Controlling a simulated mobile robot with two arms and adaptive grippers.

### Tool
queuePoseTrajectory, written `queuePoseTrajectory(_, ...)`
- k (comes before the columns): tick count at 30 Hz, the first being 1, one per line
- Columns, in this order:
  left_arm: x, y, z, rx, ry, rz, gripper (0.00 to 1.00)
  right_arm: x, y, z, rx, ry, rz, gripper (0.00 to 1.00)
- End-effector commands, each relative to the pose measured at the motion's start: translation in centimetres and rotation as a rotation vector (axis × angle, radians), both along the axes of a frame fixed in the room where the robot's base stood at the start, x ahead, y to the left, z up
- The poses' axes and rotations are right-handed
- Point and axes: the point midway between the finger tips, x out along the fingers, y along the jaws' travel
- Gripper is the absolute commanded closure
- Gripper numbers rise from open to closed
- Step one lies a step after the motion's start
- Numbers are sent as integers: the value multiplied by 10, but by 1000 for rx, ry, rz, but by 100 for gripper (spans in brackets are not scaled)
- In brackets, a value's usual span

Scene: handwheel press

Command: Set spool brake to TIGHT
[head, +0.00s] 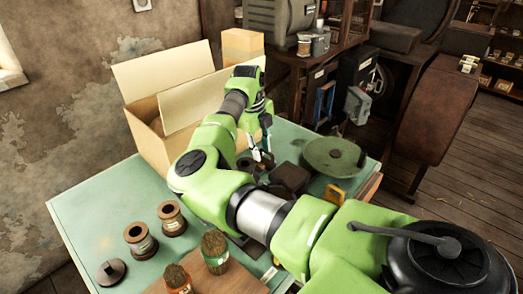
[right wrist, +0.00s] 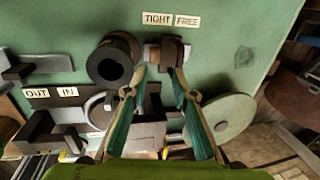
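The TIGHT label (right wrist: 157,19) and FREE label (right wrist: 187,22) lie side by side on the green bench in the right wrist view. Just below them is a small brown and grey block (right wrist: 171,51), apparently the spool brake; its exact setting is unclear. A black ring-shaped spool (right wrist: 108,64) is at its left. My right gripper (right wrist: 159,71) is open, its fingertips at the near edge of the block; I cannot tell whether they touch it. In the head view my right gripper (head: 262,152) points down over the bench, and my arm hides part of the mechanism. My left gripper is not in view.
A round green disc (head: 334,153) is right of the gripper. An open cardboard box (head: 150,130) stands behind the arm. Spools (head: 140,242) and jars with brown tops (head: 214,250) stand at the front left. OUT and IN labels (right wrist: 52,92) mark another mechanism.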

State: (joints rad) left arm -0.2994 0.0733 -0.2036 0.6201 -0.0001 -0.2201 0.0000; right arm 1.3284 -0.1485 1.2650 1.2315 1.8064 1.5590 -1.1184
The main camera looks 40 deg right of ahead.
Motion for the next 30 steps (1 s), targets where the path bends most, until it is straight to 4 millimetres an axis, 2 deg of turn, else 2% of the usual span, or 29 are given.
queuePoseTrajectory(9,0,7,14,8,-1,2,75,0,4,25,-2,0,-1,75)
queuePoseTrajectory(30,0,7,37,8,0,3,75,-1,13,74,-2,-1,-1,75)
